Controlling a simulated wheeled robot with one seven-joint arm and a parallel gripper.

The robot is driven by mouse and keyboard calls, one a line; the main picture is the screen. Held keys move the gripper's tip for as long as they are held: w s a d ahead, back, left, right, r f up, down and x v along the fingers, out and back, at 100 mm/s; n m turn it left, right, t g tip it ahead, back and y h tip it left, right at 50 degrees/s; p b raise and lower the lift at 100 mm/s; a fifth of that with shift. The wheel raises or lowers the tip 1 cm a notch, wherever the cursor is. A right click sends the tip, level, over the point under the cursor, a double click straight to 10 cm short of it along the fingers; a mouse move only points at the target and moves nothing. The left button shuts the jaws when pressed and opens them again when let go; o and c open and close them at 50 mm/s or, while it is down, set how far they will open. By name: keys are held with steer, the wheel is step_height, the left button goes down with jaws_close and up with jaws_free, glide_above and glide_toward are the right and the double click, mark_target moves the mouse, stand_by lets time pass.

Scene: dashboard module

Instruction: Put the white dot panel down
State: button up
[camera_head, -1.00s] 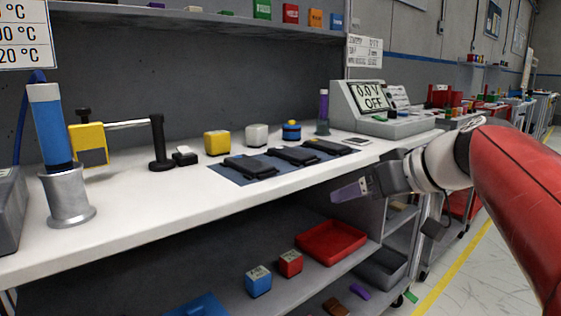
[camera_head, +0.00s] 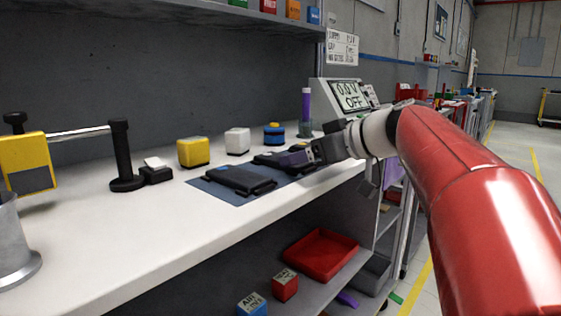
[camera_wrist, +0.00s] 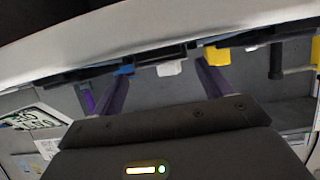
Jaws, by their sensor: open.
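Dark flat panels lie on a blue-grey mat (camera_head: 222,193) on the white bench. The left panel (camera_head: 240,180) is in clear view, and a second panel (camera_head: 268,160) is partly behind my gripper. I cannot make out a white dot on either, so I cannot tell which is the white dot panel. My gripper (camera_head: 292,158), with purple fingers, is at the mat's right part, close to the second panel; contact cannot be told. In the wrist view, my gripper (camera_wrist: 162,88) has its fingers apart with no held panel visible. The picture there is upside down, with panels edge-on.
Yellow (camera_head: 193,152), white (camera_head: 237,141) and blue (camera_head: 274,133) blocks stand behind the mat. A black post fixture (camera_head: 122,155) stands left. A red tray (camera_head: 320,254) is on the shelf below.

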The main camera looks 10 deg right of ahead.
steer(key=x, duration=0.4)
steer(key=shift+s+a+r, duration=0.1)
steer(key=shift+a+r, duration=0.05)
steer(key=shift+a, duration=0.1)
steer(key=c, duration=1.2)
steer(key=shift+o, duration=0.2)
